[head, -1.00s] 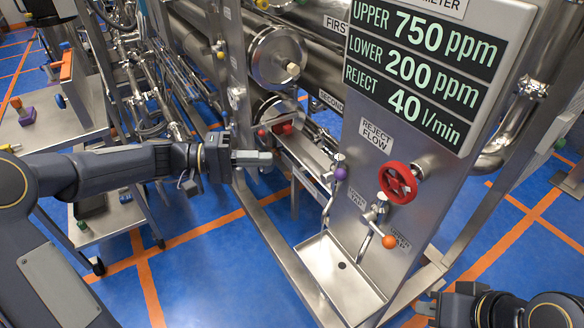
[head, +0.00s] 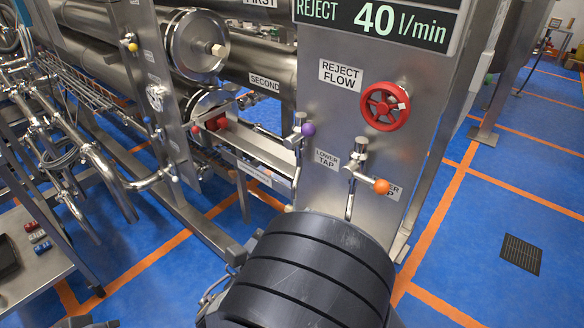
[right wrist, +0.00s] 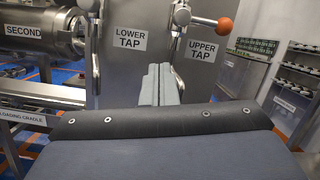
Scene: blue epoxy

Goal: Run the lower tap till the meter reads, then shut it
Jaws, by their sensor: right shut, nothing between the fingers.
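The lower tap has a purple knob (head: 308,129) and hangs on the steel panel (head: 340,50), left of its LOWER TAP label (head: 327,159). The upper tap, with an orange knob (head: 381,186), is to its right. The meter (head: 375,20) is cut off at the top; only REJECT 40 l/min shows. In the right wrist view my right gripper (right wrist: 161,84) is shut and empty, in front of the panel between the lower tap's spout (right wrist: 92,55) and the upper tap's spout (right wrist: 178,75). In the head view my right arm hides it. My left gripper is out of view.
A red handwheel (head: 385,106) is on the panel above the upper tap. Steel pipes and a cradle (head: 255,155) stand to the left. A bench (head: 35,275) with small coloured items is at lower left. Blue floor is open at the right.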

